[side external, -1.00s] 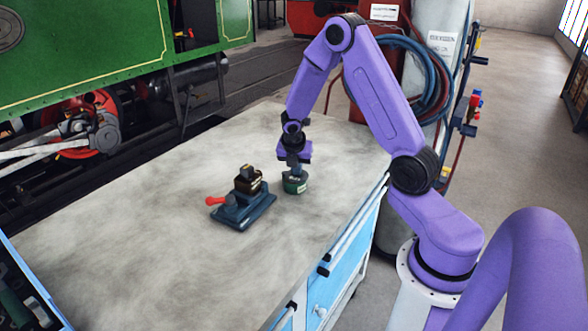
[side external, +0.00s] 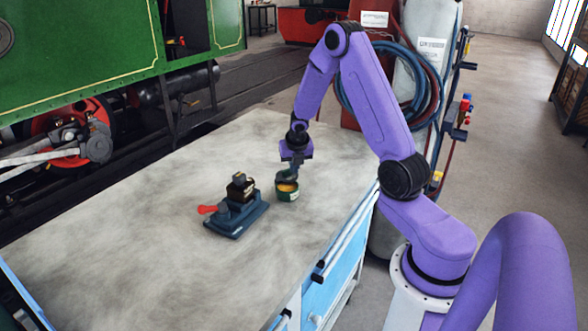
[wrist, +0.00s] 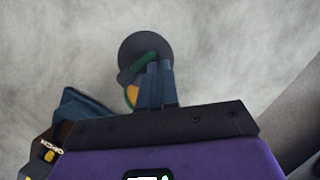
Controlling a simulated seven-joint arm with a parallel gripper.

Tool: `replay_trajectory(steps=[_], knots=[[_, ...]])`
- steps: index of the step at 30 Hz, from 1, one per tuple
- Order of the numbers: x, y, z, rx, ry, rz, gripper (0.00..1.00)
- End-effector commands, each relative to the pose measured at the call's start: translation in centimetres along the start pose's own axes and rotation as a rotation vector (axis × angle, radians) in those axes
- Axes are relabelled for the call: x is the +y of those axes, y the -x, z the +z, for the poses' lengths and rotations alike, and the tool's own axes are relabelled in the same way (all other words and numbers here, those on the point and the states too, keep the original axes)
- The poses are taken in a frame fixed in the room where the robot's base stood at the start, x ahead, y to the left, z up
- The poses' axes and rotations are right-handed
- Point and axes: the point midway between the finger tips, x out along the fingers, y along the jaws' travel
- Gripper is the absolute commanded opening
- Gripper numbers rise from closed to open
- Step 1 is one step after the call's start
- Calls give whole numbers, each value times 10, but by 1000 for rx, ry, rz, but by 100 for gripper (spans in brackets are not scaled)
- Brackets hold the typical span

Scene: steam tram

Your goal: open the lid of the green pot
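The green pot (side external: 288,194) stands on the worktop, and orange contents show at its mouth. Its dark lid (side external: 285,177) is above the mouth, off to one side and apparently tilted. My gripper (side external: 293,166) is above the pot with its fingers close together on the lid. In the wrist view the lid (wrist: 140,46) is a dark disc at the fingertips of my gripper (wrist: 161,68). It hides much of the pot there, and a bit of the orange contents (wrist: 132,95) shows beside the fingers. The exact grip point is hidden.
The worktop (side external: 130,230) is clear to the left and front. A green locomotive (side external: 75,50) stands behind.

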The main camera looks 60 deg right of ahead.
Motion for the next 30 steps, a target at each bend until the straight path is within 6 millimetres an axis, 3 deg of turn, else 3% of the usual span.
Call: replay_trajectory(steps=[15, 30], knots=[[4, -8, 20, 0, -2, -1, 0], [7, -10, 26, 0, 0, 0, 0]])
